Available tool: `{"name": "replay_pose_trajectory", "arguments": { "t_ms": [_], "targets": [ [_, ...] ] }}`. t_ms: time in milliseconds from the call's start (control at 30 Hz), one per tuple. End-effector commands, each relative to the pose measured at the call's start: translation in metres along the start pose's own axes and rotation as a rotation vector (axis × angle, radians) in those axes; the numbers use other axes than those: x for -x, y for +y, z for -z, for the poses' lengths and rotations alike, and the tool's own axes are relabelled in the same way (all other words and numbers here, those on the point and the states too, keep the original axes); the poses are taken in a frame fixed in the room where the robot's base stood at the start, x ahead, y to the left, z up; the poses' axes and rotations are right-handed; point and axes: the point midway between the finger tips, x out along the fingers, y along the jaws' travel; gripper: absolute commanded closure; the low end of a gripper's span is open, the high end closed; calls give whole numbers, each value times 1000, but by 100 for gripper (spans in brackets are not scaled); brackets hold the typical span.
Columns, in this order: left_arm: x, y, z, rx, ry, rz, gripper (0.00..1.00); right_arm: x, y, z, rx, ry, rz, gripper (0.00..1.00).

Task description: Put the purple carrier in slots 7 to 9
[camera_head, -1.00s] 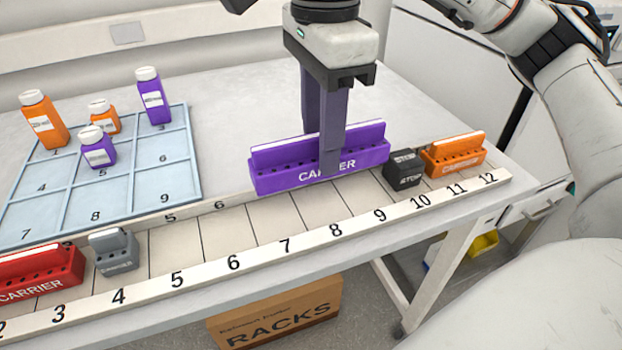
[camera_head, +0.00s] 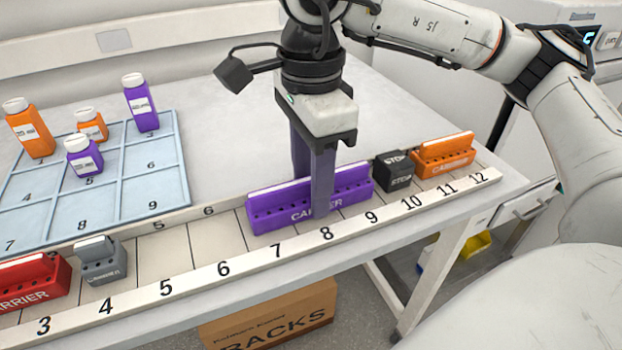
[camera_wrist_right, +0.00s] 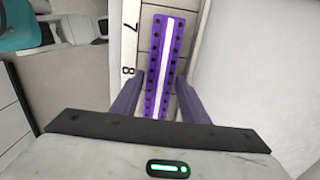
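The purple carrier (camera_head: 275,212) is upright in the numbered rail (camera_head: 200,283), spanning slots 7 to 9, low between the rail's edges. Whether it is fully down on the rail floor is hard to tell. My right gripper (camera_head: 312,195) points down with one finger in front of the carrier and one behind it, closed on its middle. The right wrist view shows the carrier (camera_wrist_right: 165,60) lengthwise between the fingers (camera_wrist_right: 160,85), lined up beside the 7 and 8 marks. My left gripper is not in view.
A black STOP block (camera_head: 395,172) stands just right of the carrier, then an orange carrier (camera_head: 443,157). A grey block (camera_head: 101,262) and a red carrier (camera_head: 32,278) stand at left; slots 5 and 6 are empty. Bottles stand on the blue grid (camera_head: 155,205).

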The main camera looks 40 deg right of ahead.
Motion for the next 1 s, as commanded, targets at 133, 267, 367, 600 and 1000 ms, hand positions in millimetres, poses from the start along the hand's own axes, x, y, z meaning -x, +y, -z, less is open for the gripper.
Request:
{"name": "replay_pose_trajectory", "arguments": {
  "t_ms": [133,267,367,600,1000],
  "targets": [
    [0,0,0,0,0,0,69,1,0,0,0,0,0,60],
    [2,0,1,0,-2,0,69,3,0,0,0,0,1,60],
    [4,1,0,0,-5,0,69,10,-1,0,0,-1,3,60],
    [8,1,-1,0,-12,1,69,59,-1,-1,2,-2,4,60],
    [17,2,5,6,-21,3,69,122,0,0,0,1,2,60]
  ]
}}
